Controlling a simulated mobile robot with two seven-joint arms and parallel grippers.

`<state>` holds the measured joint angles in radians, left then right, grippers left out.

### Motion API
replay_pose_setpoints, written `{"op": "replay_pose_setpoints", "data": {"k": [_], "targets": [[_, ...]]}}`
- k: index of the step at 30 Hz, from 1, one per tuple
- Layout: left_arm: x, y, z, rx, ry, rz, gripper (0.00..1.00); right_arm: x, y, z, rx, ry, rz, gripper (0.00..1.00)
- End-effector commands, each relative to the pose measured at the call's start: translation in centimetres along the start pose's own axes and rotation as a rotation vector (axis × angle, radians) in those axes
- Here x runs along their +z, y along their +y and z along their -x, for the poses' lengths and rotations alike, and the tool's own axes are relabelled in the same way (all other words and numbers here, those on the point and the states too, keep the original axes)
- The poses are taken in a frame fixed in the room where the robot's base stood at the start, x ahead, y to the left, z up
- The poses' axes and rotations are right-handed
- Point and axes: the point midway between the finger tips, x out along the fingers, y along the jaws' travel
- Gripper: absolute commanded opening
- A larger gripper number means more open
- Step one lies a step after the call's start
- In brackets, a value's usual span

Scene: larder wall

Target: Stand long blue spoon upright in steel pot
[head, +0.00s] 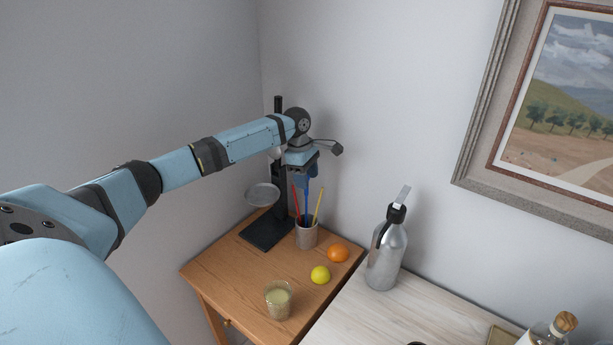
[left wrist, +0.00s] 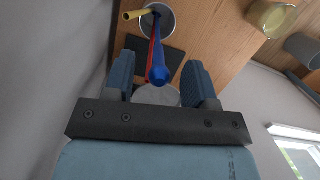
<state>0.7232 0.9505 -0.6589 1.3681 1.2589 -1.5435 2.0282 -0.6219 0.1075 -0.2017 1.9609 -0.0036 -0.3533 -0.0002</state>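The steel pot (head: 307,237) stands on the small wooden table, near the wall corner. The long blue spoon (head: 307,207) stands in it, with a red stick (head: 296,204) and a yellow stick (head: 318,208) leaning beside it. In the left wrist view, the pot (left wrist: 158,22) is at the top and the spoon's blue end (left wrist: 159,74) points toward the camera. My left gripper (head: 308,178) is above the pot. Its two fingers (left wrist: 157,84) are apart on either side of the spoon, with gaps showing. My right gripper is not in view.
A black stand (head: 268,232) with a round metal pan (head: 262,195) is left of the pot. An orange (head: 338,253), a lemon (head: 320,275) and a glass (head: 278,299) are in front. A metal bottle (head: 386,262) stands on the pale counter (head: 350,318). Walls are close behind.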

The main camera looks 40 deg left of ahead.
Motion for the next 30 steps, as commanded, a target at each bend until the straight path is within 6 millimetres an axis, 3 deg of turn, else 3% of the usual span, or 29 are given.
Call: {"op": "replay_pose_setpoints", "data": {"k": [8,21,30], "targets": [[0.0,0.1,1.2,0.002,-0.001,-0.001,0.51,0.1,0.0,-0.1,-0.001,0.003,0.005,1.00],[0.0,0.1,10.5,0.003,-0.001,-0.001,0.51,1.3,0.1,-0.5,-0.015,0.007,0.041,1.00],[0.0,0.0,13.7,0.000,-0.001,0.000,0.51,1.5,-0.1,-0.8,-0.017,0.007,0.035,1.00]]}}
